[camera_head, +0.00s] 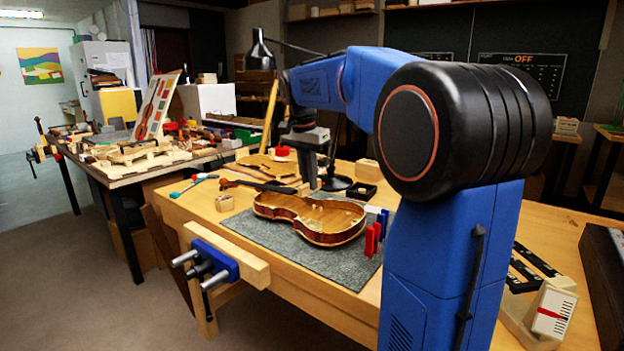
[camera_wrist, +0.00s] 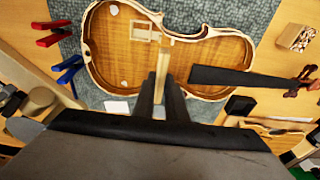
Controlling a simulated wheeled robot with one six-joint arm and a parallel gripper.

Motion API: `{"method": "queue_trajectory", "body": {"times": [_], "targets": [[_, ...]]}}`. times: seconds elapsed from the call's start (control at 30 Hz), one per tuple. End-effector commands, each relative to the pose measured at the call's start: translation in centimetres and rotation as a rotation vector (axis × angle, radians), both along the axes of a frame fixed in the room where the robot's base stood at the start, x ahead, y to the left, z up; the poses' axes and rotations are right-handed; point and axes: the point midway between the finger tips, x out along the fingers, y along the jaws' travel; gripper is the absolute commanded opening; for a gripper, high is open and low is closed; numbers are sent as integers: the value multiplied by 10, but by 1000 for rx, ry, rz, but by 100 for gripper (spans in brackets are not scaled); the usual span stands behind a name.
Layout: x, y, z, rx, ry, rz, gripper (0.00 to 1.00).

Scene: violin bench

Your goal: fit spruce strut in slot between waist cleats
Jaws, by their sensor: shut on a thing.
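The open violin body (camera_head: 330,226) lies on a grey felt mat (camera_head: 245,228), with its hollow inside facing up. The wrist view shows the same body (camera_wrist: 112,58). My gripper (camera_wrist: 162,82) is shut on the pale spruce strut (camera_wrist: 163,66), which points from between the dark fingers toward the body's waist. The strut overlaps the near waist edge in this view; I cannot tell its height or whether it touches. A pale square wooden piece (camera_wrist: 143,31) sits inside near the waist; I cannot clearly make out the cleats or slot. In the head view my gripper (camera_head: 309,183) is above the body's far side.
Red clamps (camera_head: 371,240) and blue clamps (camera_head: 382,220) stand by the body's right end. A dark fingerboard (camera_wrist: 235,77) lies close to the body. A small wooden box (camera_head: 224,203) stands left of the mat. A blue vise (camera_head: 214,262) is on the bench front.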

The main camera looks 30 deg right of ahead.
Motion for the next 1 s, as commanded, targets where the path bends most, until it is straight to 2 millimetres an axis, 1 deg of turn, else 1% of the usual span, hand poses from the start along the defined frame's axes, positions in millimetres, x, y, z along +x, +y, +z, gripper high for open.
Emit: {"method": "queue_trajectory", "body": {"times": [0.5,0.67,1.0], "targets": [[0,0,-27,0,0,0,0],[0,0,-31,0,0,0,0],[0,0,-31,0,0,0,0]]}}
